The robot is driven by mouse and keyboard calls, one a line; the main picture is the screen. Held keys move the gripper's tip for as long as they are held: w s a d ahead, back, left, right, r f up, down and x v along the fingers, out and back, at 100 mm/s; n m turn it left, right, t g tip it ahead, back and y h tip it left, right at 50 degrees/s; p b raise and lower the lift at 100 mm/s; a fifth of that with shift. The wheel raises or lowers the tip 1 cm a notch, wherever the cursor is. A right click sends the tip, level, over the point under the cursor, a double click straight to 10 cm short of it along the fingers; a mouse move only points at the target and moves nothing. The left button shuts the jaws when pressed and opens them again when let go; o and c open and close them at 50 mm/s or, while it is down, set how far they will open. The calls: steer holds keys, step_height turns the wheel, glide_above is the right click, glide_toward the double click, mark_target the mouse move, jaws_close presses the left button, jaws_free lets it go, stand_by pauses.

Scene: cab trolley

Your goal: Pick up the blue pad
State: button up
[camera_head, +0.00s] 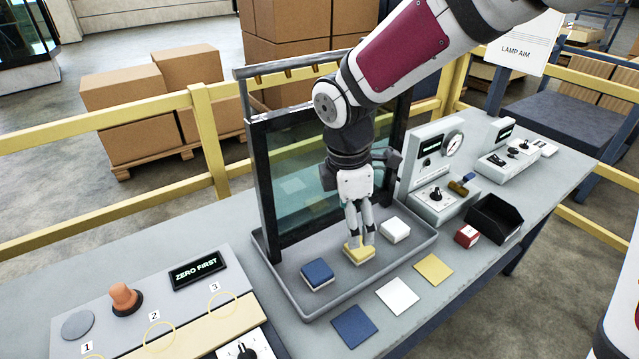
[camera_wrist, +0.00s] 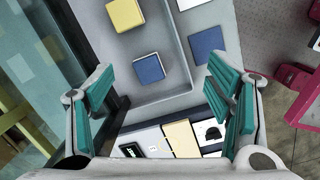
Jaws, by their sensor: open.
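The blue pad (camera_head: 317,274) is a small block with a blue top and pale sides, standing in the grey tray (camera_head: 421,247). In the wrist view the blue pad (camera_wrist: 149,68) shows between my open fingers, farther down than their tips. My gripper (camera_head: 359,240) points down over the tray and is empty. In the head view its fingertips overlap the back edge of the yellow pad (camera_head: 359,256); the height gap cannot be told. The wrist view shows both teal-lined fingers of my gripper (camera_wrist: 159,64) wide apart. A white pad (camera_head: 396,230) stands right of the yellow one.
Flat blue (camera_head: 354,326), white (camera_head: 397,296) and yellow (camera_head: 433,268) squares lie in front of the tray. A dark-framed glass panel (camera_head: 290,180) stands behind my gripper. A gauge box (camera_head: 430,155), black bin (camera_head: 494,218) and red block (camera_head: 467,236) are at right.

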steer(key=w+a+f+n+y, duration=0.1)
steer(key=w+a+f+n, duration=0.1)
steer(key=a+f+n, duration=0.3)
steer(key=b, duration=0.1)
glide_above(317, 270)
steer(key=shift+m+g, duration=0.4)
steer(key=f, duration=0.9)
steer(key=shift+d, duration=0.35)
steer(key=shift+a+f, duration=0.15)
steer(key=shift+f, duration=1.15)
steer(key=shift+a+f, duration=0.15)
steer(key=shift+f, duration=1.1)
steer(key=c, duration=1.3)
